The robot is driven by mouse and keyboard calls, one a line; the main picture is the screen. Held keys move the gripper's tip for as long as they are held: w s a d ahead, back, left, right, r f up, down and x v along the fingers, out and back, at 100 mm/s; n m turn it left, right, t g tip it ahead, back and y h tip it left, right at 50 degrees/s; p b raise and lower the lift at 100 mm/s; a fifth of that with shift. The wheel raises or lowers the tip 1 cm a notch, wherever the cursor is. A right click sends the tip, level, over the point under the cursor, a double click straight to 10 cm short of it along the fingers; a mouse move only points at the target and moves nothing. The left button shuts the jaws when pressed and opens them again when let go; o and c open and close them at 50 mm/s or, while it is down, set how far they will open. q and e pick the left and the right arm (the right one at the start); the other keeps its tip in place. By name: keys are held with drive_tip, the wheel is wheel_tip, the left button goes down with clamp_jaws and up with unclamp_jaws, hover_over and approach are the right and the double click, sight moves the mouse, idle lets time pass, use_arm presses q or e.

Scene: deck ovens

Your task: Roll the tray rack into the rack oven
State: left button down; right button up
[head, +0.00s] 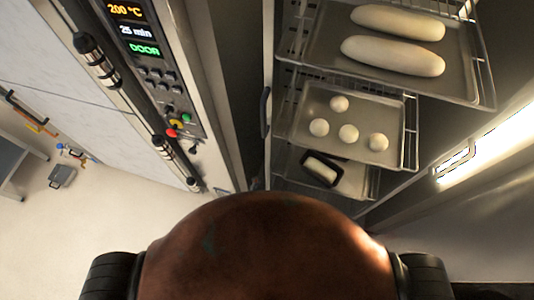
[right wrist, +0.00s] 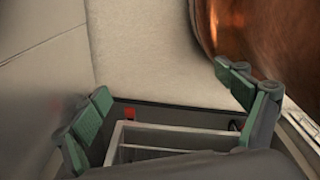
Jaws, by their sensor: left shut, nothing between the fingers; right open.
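The tray rack (head: 413,130) shows in the head view with trays on wire shelves. It stands between dark walls, apparently within the rack oven's opening; how deep it sits I cannot tell. Its top tray (head: 395,78) holds two long loaves, and the middle tray (head: 352,146) holds several round dough balls. The oven's control panel (head: 158,85) reads 200 °C, 25 min and DOOR. My right gripper (right wrist: 165,108) is open and empty in the right wrist view. The rack's wheels are hidden.
A pale panel (head: 60,60) with black hinges, seemingly the open door, stands left of the controls. A bright light strip (head: 490,145) lies at the right. Pale floor (head: 90,220) is open at the left, with a small grey object (head: 61,175) farther off.

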use_arm(q)
wheel_tip(320, 180, up, 8)
drive_tip(key=d+m+t, duration=0.1)
drive_tip(key=d, duration=0.1)
use_arm(e)
drive_tip(key=shift+o, duration=0.6)
drive_tip(key=shift+w+a+r+p, duration=0.25)
drive_tip(key=shift+a+r+p, duration=0.15)
drive_tip(key=shift+r, duration=0.3)
use_arm(q)
approach(270, 153)
wheel_tip(270, 153, down, 3)
drive_tip(key=shift+h, duration=0.3)
drive_tip(key=w, duration=0.4)
drive_tip(key=shift+w+d, duration=0.15)
drive_tip(key=shift+d, duration=0.25)
drive_tip(key=shift+w+d+f, duration=0.1)
drive_tip(key=shift+w, duration=0.4)
use_arm(e)
drive_tip(key=shift+s+d, duration=0.2)
drive_tip(key=shift+s, duration=0.2)
